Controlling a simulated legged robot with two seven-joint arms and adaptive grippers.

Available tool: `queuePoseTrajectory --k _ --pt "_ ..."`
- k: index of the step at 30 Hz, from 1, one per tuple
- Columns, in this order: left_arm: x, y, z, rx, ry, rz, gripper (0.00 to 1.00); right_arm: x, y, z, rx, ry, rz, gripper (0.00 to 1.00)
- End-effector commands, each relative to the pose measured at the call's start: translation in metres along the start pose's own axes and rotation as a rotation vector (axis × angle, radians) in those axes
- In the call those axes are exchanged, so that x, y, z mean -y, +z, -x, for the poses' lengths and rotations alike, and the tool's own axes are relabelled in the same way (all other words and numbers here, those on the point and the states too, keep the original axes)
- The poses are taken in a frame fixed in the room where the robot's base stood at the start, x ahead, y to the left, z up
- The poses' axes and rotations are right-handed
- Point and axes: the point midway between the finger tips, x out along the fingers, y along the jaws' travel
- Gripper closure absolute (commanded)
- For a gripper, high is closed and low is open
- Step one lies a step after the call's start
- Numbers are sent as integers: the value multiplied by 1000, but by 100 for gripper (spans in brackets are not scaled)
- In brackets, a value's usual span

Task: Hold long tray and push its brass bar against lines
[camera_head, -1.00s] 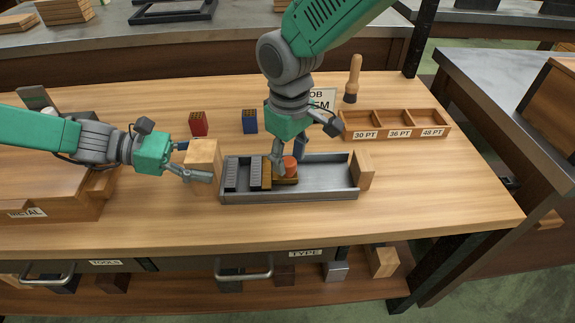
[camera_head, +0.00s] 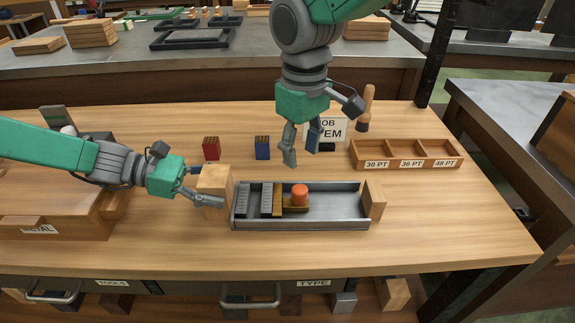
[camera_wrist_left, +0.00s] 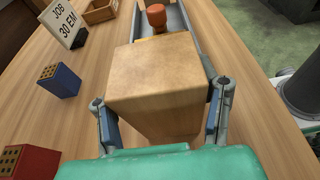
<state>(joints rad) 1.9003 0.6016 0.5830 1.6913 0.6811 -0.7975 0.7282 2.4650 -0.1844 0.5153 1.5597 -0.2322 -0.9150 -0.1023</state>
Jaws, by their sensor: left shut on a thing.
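The long grey metal tray (camera_head: 335,222) lies on the bench, with a wooden block at each end. Dark lines of type (camera_head: 241,198) stand at its left end, with another dark row (camera_head: 267,198) to their right. The brass bar (camera_head: 278,200) stands beside that row, and an orange-red knob (camera_head: 299,193) rises just right of it. My left gripper (camera_head: 208,193) is shut on the wooden block (camera_head: 214,181) at the tray's left end; the left wrist view shows a finger on each side of this block (camera_wrist_left: 165,75). My right gripper (camera_head: 303,153) is open and empty above and behind the tray.
A red block (camera_head: 211,149) and a blue block (camera_head: 262,148) stand behind the tray. A job sign (camera_head: 334,130), a wooden-handled tool (camera_head: 367,105) and a compartment box (camera_head: 407,155) stand further back. The bench in front of the tray is clear.

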Motion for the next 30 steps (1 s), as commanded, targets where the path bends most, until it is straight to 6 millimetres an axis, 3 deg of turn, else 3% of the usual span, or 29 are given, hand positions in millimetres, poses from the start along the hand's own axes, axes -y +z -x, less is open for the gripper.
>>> queuePoseTrajectory --k 8,9,10,20,23,30 --pt "2 0 -2 1 -5 0 74 0 0 0 0 0 0 63" --pt "2 0 -2 1 -5 0 30 0 0 0 0 0 0 63" --pt "2 0 -1 1 -5 0 20 0 0 0 0 0 0 63" --pt "0 0 3 1 -1 0 20 1 -1 0 1 1 0 63" --pt "0 0 14 2 0 -2 20 1 -1 0 1 1 0 63" --pt "-1 -1 64 2 2 -2 20 1 -1 0 1 2 0 63"
